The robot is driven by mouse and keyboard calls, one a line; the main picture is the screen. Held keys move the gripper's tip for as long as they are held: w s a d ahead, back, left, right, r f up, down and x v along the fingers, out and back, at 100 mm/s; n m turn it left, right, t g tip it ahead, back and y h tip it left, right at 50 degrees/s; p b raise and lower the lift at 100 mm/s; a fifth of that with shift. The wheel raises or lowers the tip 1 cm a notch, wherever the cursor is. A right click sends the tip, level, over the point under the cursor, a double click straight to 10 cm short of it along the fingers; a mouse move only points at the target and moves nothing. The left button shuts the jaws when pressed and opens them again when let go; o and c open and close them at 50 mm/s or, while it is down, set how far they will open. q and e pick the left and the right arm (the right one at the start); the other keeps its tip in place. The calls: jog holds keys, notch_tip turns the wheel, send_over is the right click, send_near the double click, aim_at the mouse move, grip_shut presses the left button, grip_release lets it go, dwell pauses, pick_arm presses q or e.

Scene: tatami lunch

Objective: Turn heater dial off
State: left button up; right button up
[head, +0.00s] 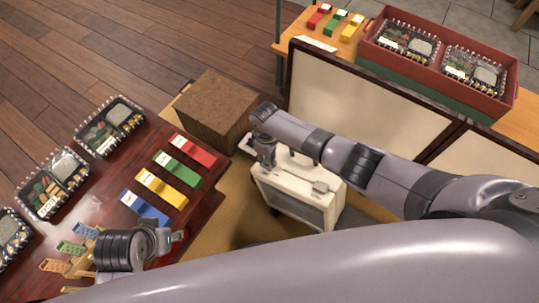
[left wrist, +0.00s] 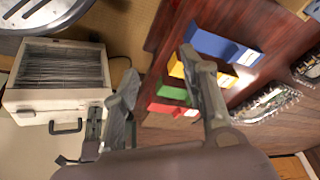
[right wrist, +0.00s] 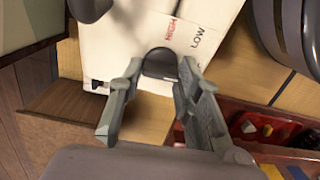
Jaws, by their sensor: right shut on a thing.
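The heater (head: 317,188) is a cream box with a dark front grille, standing on the floor right of the low table. It also shows in the left wrist view (left wrist: 28,98). In the right wrist view its top (right wrist: 213,18) carries the words HIGH and LOW. The dark round dial (right wrist: 160,60) sits between the fingers of my right gripper (right wrist: 160,72), which is shut on it. In the head view my right gripper (head: 265,158) hides the dial. My left gripper (left wrist: 158,65) is open and empty above the low table's edge.
The low red-brown table (head: 120,185) bears bento boxes (head: 108,127) and coloured cases (head: 176,168). A brown block (head: 213,108) stands left of the heater. A folding screen (head: 365,100) stands behind it. A red crate (head: 490,95) of bento boxes is beyond.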

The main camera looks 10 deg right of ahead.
pick_arm(q)
jog(key=shift+x, duration=1.1)
pick_arm(e)
jog(key=shift+m, duration=0.3)
pick_arm(q)
jog(key=shift+s, duration=0.1)
pick_arm(e)
jog(key=o, duration=1.1)
jog(key=shift+o, duration=0.2)
jog(key=shift+r, duration=0.15)
notch_tip(320, 180, up, 12)
jog(key=shift+w+a, duration=0.3)
